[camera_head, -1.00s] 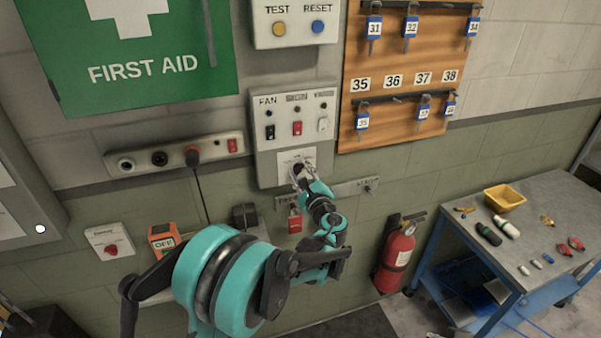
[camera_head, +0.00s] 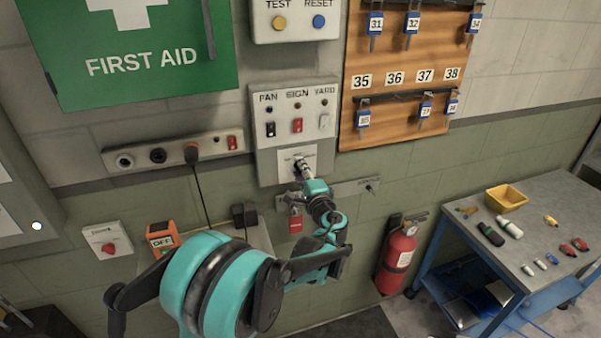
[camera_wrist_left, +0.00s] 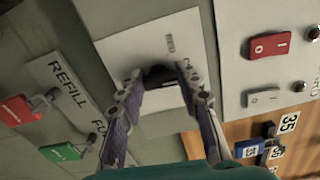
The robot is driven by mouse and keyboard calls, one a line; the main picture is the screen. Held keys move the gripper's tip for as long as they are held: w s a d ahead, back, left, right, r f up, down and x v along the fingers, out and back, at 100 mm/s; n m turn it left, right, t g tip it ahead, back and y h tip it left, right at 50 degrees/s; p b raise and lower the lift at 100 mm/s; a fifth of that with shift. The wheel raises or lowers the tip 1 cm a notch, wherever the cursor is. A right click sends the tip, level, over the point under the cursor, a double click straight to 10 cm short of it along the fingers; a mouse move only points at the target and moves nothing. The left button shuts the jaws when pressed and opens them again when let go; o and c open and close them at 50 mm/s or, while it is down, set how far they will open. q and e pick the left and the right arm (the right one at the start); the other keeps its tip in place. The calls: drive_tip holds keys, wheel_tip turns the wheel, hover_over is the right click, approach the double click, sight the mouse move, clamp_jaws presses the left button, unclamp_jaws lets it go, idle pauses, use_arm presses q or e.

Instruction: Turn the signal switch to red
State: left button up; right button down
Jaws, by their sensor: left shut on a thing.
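A grey wall panel (camera_head: 264,163) carries a white plate low on its front. A small black knob (camera_wrist_left: 160,73) sits on this plate (camera_head: 285,158), which I take to be the signal switch; its markings are too small to read. My left gripper (camera_head: 301,167) reaches up to the plate from below. In the left wrist view, the two fingers of my left gripper (camera_wrist_left: 160,84) are shut on the knob from both sides. The fingers hide much of the knob, so its pointing direction is unclear. My right gripper is not in view.
Rocker switches, including a red one (camera_head: 297,125), sit above the plate under FAN, SIGN and YARD labels. A key board (camera_head: 400,130) is to the right, a socket strip (camera_head: 125,161) to the left.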

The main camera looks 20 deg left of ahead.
use_arm(q)
drive_tip(key=n, duration=0.5)
drive_tip(key=shift+f+n+b, duration=0.15)
drive_tip(key=shift+n+b, duration=0.15)
drive_tip(key=shift+b, duration=0.1)
drive_tip(key=n, duration=0.5)
drive_tip(key=shift+f+b, duration=0.1)
drive_tip(key=shift+b, duration=0.2)
drive_tip(key=shift+n, duration=0.3)
drive_tip(key=o, duration=1.2)
drive_tip(key=shift+c, duration=0.2)
drive_tip(key=v, duration=1.2)
